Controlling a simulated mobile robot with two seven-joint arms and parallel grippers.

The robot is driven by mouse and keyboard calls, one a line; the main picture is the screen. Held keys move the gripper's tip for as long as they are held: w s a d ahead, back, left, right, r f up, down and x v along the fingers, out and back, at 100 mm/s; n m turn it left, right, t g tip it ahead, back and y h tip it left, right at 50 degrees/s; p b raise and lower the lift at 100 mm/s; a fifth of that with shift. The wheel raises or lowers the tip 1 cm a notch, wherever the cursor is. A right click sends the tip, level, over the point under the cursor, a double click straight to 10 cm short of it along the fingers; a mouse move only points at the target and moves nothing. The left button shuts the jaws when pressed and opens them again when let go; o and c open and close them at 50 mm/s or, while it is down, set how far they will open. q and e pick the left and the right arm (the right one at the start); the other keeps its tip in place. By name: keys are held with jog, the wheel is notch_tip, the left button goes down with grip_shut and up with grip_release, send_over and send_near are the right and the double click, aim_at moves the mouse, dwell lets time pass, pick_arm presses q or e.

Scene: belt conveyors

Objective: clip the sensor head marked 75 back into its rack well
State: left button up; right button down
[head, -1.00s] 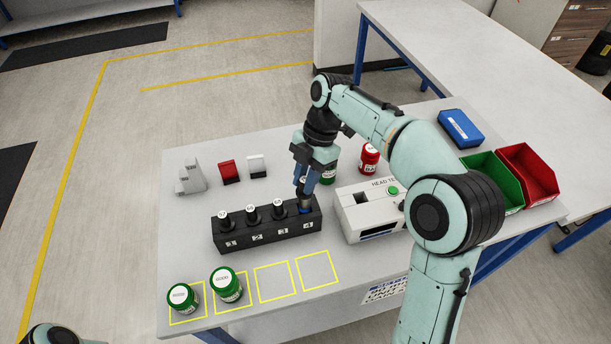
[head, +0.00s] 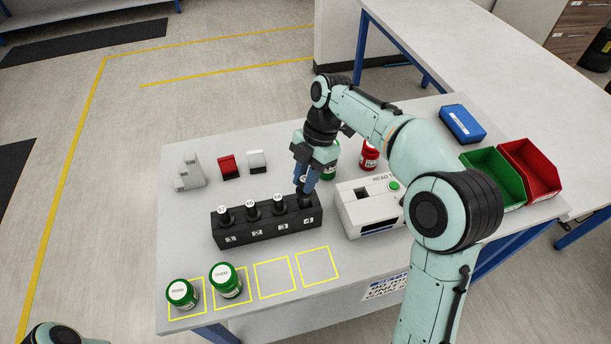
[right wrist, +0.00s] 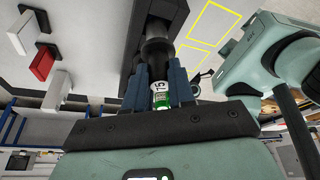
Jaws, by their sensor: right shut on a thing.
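The black rack (head: 266,229) stands on the bench with wells numbered 1 to 4. Wells 1 to 3 hold dark heads with white round tops. The held head is at well 4 (head: 306,205), its dark end down at the opening; how deep it sits cannot be told. My left gripper is not in view.
A white tester box (head: 352,212) stands close right of the rack. Red jar (head: 369,155) and green jar (head: 329,172) are behind. Two green-lidded jars (head: 225,279) stand in front, beside empty yellow squares (head: 317,265). Green (head: 492,180) and red bins (head: 530,170) are at right.

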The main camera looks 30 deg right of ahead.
aim_at(304, 199)
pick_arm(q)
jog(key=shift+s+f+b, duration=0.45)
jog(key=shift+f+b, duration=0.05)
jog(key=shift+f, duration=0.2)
pick_arm(e)
jog(key=shift+f, duration=1.1)
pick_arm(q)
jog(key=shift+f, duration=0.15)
pick_arm(e)
jog(key=shift+f, duration=0.25)
pick_arm(q)
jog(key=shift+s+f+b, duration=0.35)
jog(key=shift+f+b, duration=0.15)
jog(key=shift+b, duration=0.1)
pick_arm(e)
jog(key=shift+f, duration=0.85)
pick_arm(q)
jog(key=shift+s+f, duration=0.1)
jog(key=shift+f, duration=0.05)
pick_arm(e)
jog(key=shift+f, duration=0.25)
jog(key=c, duration=0.9)
grip_release()
